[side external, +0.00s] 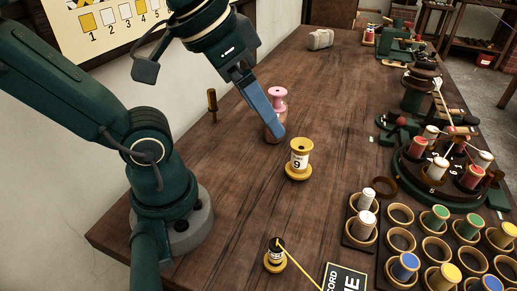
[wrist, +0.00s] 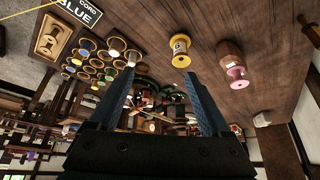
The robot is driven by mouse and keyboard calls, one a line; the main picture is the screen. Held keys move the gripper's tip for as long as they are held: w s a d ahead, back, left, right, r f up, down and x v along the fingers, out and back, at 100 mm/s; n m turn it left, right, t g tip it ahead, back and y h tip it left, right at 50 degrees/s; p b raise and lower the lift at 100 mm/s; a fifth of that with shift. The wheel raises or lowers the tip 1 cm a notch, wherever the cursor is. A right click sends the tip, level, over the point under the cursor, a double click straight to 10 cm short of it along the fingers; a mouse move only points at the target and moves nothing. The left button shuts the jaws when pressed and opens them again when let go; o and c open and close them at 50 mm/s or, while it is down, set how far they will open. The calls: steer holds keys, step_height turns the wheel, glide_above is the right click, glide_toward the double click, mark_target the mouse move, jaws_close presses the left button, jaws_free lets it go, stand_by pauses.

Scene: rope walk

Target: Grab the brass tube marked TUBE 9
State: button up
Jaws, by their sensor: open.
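The brass tube marked 9 (side external: 299,160) stands upright on its round yellow base on the wooden table, its white label facing the side camera. It also shows in the wrist view as a yellow spool (wrist: 180,48), above and just right of centre, its label not readable there. My gripper (side external: 275,128) has blue fingers and hangs tilted above the table, up and left of the tube in the side view, apart from it. In the wrist view its two fingers (wrist: 160,75) are spread with nothing held between them.
A pink spool (side external: 278,93) on a wooden stand is partly hidden behind my gripper. A rack of wooden cups (side external: 401,239) and a round spool carousel (side external: 412,177) fill the right.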

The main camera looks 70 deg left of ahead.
steer(key=a+f+m+g+y, duration=0.2)
steer(key=a+f+m+y, duration=0.1)
steer(key=m, duration=0.4)
step_height(320, 180, up, 3)
steer(key=m+t+y, duration=0.5)
steer(key=m+y, duration=0.2)
steer(key=m, duration=1.2)
glide_above(300, 154)
step_height(300, 154, down, 16)
steer(key=shift+r, duration=0.25)
steer(key=shift+w+a+f+y, duration=0.2)
steer(key=shift+a+f+y, duration=0.1)
steer(key=shift+f, duration=0.1)
steer(key=shift+x, duration=2.25)
jaws_close()
